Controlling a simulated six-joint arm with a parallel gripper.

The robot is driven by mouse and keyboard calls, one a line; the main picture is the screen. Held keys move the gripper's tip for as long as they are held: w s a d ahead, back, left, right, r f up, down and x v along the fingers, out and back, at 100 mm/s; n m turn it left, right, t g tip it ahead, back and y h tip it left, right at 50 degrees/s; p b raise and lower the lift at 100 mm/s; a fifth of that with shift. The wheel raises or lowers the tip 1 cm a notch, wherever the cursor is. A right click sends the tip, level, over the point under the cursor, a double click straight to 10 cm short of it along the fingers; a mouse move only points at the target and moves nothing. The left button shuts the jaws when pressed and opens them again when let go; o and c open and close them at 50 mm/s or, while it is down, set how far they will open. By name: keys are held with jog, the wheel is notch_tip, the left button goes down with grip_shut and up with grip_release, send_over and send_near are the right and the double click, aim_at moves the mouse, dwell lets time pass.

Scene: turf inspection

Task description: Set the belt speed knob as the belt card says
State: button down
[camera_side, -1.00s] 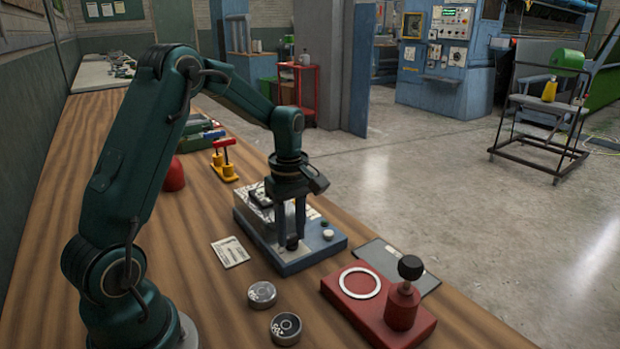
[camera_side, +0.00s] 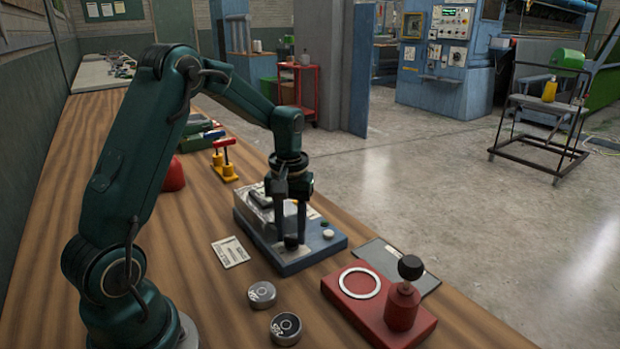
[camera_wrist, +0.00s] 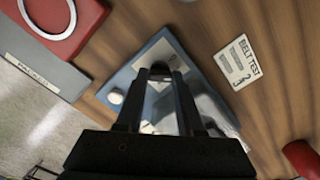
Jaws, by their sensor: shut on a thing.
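The belt tester (camera_side: 300,262) is a blue-based box with a pale upper part and a white button (camera_side: 328,234). My gripper (camera_side: 291,236) points straight down over it and is shut on the dark belt speed knob (camera_side: 291,243). In the wrist view the knob (camera_wrist: 160,70) sits between my fingertips, which hide most of it and its dial marks. The white belt card (camera_side: 230,252) lies flat on the bench beside the tester. In the wrist view the card (camera_wrist: 240,62) reads "BELT TEST" with a large figure that looks like a 3.
A red fixture (camera_side: 375,315) with a black-knobbed post and pale ring stands at the front right. A grey plate (camera_side: 430,285) lies behind it. Two round metal pieces (camera_side: 262,294) (camera_side: 286,328) lie in front. A yellow stand with red handle (camera_side: 224,165) is farther back.

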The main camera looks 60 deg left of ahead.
jog(key=m, duration=0.4)
jog(key=shift+m, duration=0.3)
jog(key=m, duration=0.4)
jog(key=shift+m, duration=0.3)
jog(key=m, duration=0.4)
jog(key=shift+m, duration=2.1)
jog(key=c, duration=0.5)
grip_release()
jog(key=shift+r, duration=0.15)
